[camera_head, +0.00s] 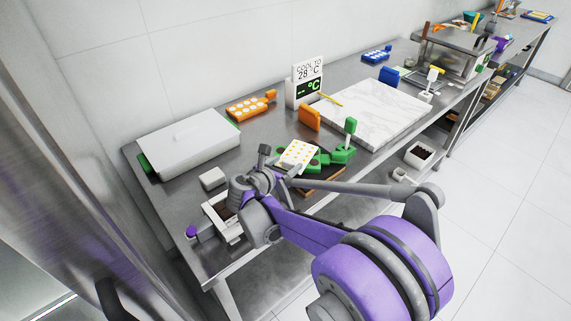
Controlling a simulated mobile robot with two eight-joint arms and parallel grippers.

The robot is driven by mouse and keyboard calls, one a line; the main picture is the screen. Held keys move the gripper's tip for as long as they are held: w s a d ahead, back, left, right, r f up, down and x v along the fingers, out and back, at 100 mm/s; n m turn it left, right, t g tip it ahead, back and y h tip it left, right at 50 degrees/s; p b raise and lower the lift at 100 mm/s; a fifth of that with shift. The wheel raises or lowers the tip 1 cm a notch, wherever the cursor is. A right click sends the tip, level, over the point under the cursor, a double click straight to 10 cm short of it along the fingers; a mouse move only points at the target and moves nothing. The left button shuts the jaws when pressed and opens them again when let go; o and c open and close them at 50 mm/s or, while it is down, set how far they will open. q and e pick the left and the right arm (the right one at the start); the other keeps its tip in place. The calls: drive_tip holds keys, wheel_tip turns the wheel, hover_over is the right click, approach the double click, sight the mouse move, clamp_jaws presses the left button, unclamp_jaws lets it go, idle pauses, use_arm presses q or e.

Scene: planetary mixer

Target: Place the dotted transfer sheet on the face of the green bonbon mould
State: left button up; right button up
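The dotted transfer sheet (298,154), white with orange dots, is over the left part of the green bonbon mould (321,161). I cannot tell if it rests on the mould's face or is a little above it. The mould lies near the bench's front edge, and its left part is hidden by the sheet and my gripper. My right gripper (279,163) is at the sheet's left edge. Its fingertips are small and partly overlap the sheet, so I cannot tell whether they are closed on it. My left gripper is not in view.
A green-handled tool (350,128) stands right of the mould, and an orange block (310,117) stands behind. A marble slab (376,112), a temperature sign (308,75), an orange mould (250,106) and a large white-lidded box (190,143) surround the area. A small white block (213,178) lies left of my gripper.

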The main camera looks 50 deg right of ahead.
drive_tip(key=shift+r, duration=0.2)
drive_tip(key=v, duration=1.2)
drive_tip(key=shift+p, duration=0.35)
drive_tip(key=s+a+f+m+y+p, duration=0.2)
drive_tip(key=s+a+f+m+y, duration=0.1)
drive_tip(key=s+a+m+y, duration=0.3)
drive_tip(key=s+a+f+m+t+y+p, duration=0.1)
drive_tip(key=s+a+f+m+y+p, duration=0.2)
drive_tip(key=s+a+m+y, duration=0.3)
drive_tip(key=s+a+m, duration=0.1)
drive_tip(key=a+m, duration=0.4)
drive_tip(key=m, duration=0.3)
drive_tip(key=shift+a+y+p, duration=0.3)
drive_tip(key=shift+p, duration=0.05)
